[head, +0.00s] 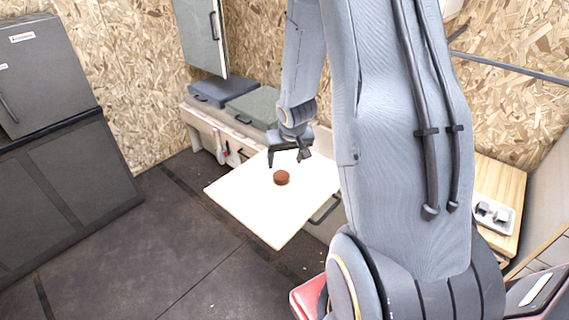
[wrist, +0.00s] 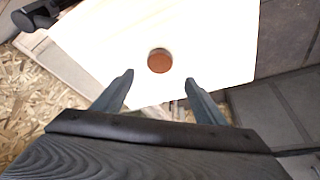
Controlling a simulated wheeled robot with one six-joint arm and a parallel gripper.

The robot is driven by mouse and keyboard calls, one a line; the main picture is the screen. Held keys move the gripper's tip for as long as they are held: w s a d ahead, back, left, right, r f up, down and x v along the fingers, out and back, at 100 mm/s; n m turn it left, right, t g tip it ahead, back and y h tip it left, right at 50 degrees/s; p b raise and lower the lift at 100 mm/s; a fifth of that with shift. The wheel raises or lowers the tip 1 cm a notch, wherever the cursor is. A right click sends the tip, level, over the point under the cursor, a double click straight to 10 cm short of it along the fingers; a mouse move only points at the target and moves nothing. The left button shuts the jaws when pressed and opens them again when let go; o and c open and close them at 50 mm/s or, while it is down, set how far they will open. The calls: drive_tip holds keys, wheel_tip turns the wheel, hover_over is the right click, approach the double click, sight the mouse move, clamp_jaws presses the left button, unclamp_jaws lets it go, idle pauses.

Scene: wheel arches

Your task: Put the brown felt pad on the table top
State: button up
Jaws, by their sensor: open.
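The brown felt pad (head: 281,177) is a small round disc lying on the pale table top (head: 262,219), near its middle in the head view. In the wrist view the pad (wrist: 159,61) lies on the white table top (wrist: 216,45), ahead of my fingertips and between their lines. My gripper (head: 287,160) is open and empty. It is above the table top, just behind the pad in the head view. In the wrist view my gripper (wrist: 159,80) has its two dark fingers spread wide, apart from the pad.
A dark cabinet (head: 62,140) stands at the left. A wooden counter (head: 497,190) with a small tray is at the right. The dark floor (head: 160,250) in front is clear.

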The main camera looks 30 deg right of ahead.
drive_tip(key=s+a+r+n+g, duration=0.1)
drive_tip(key=s+a+r, duration=0.5)
drive_tip(key=s+a, duration=0.2)
drive_tip(key=s+a+r+n+g+y, duration=0.1)
drive_tip(key=s+a+r+g, duration=0.1)
drive_tip(key=s+a+r, duration=0.5)
drive_tip(key=s+a, duration=0.1)
drive_tip(key=s, duration=0.2)
drive_tip(key=shift+n, duration=0.4)
